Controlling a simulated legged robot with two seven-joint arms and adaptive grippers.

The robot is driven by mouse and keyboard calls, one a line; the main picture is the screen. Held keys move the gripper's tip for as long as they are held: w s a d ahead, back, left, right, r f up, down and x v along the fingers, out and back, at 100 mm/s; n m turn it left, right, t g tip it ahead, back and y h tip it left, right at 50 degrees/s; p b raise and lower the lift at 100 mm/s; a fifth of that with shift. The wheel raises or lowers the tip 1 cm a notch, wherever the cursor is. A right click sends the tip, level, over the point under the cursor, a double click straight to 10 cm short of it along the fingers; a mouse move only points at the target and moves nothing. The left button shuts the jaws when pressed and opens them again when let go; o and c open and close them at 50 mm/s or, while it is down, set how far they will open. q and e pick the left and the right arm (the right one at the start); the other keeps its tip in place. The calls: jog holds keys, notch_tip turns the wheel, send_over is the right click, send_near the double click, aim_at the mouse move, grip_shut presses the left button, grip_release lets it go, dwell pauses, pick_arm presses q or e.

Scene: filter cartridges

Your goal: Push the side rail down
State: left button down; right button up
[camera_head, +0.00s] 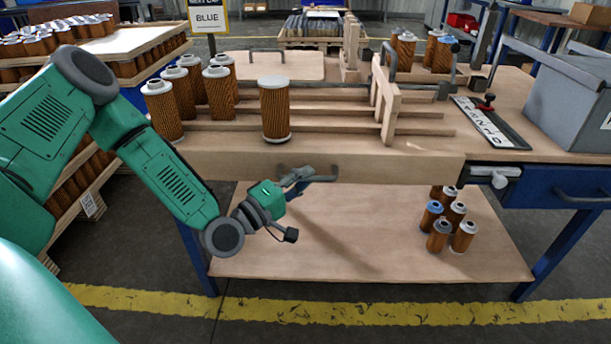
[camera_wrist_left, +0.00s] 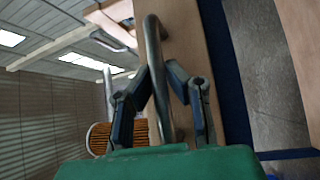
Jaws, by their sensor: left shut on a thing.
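The side rail looks like the long wooden board (camera_head: 230,166) along the front edge of the workbench. A bent grey metal handle (camera_head: 322,179) sticks out from its front. My left gripper (camera_head: 298,180) is at the handle, below the standing filter cartridge. In the left wrist view, the two fingers (camera_wrist_left: 160,75) close on the metal handle bar (camera_wrist_left: 154,38) from both sides, and the wooden board (camera_wrist_left: 205,60) runs beside it. My right gripper is not in view.
One filter cartridge (camera_head: 275,112) stands just behind the board, with several more (camera_head: 162,110) to its left. An upright wooden frame (camera_head: 389,102) stands on the right of the slats. Several cartridges (camera_head: 437,236) stand on the lower shelf (camera_head: 340,250). A grey box (camera_head: 570,105) sits at right.

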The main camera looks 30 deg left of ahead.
pick_arm(q)
jog(key=c, duration=1.6)
grip_release()
jog(key=shift+s, duration=0.1)
jog(key=shift+o, duration=0.2)
jog(key=shift+a, duration=0.1)
jog(key=v, duration=1.2)
